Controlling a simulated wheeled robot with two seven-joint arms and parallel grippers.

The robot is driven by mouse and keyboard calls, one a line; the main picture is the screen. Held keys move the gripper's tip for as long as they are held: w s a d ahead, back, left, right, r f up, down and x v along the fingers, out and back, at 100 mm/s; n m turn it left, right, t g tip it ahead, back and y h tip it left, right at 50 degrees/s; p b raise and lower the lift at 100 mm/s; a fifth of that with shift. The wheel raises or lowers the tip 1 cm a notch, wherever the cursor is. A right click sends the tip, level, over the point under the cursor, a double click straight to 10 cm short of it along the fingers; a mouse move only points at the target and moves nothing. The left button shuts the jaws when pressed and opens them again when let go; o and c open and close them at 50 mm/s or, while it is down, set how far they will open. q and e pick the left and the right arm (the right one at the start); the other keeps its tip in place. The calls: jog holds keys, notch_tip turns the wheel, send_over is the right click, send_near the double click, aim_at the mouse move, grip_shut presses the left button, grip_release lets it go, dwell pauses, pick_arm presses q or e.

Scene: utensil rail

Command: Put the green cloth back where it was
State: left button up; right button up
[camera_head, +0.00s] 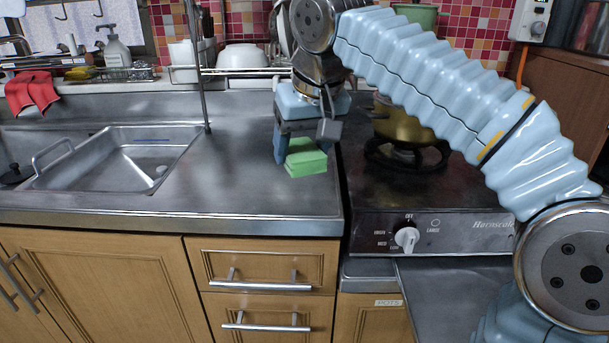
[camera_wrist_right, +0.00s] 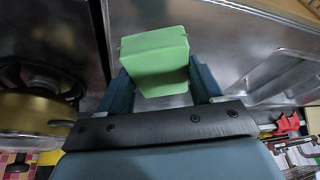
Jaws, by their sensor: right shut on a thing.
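The green cloth (camera_head: 306,163) is a light green, folded, block-like piece. In the head view it is at the right end of the steel counter, just left of the stove. My right gripper (camera_head: 302,152) points down and is shut on it. The right wrist view shows the cloth (camera_wrist_right: 155,62) between the two fingers of the right gripper (camera_wrist_right: 162,84), sticking out past them. I cannot tell whether the cloth touches the counter or hangs just above it. My left gripper is not in view.
A stove (camera_head: 430,222) with a brass pot (camera_head: 403,124) stands right of the cloth. A sink (camera_head: 125,160) is to the left. A red cloth (camera_head: 32,92) hangs at the back left. A white bowl (camera_head: 242,57) sits behind. The counter (camera_head: 235,180) between sink and cloth is clear.

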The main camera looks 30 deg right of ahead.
aim_at(306, 146)
jog(key=f, duration=0.1)
jog(key=w+d+f, duration=0.1)
jog(key=shift+w+d+f, duration=0.15)
jog(key=shift+w+f, duration=0.15)
jog(key=shift+f, duration=0.05)
jog(key=x, duration=0.2)
jog(key=d+b+x, duration=0.1)
jog(key=x, duration=0.1)
jog(key=shift+s+f, duration=0.1)
jog(key=shift+s, duration=0.1)
jog(key=shift+a+f, duration=0.1)
jog(key=shift+f, duration=0.3)
jog(key=shift+f, duration=0.1)
jog(key=o, duration=0.9)
jog(key=shift+o, duration=0.2)
jog(key=shift+r, duration=0.3)
jog(key=p+v, duration=0.2)
jog(key=v, duration=0.9)
jog(key=shift+s+r, duration=0.25)
jog(key=shift+r, duration=0.05)
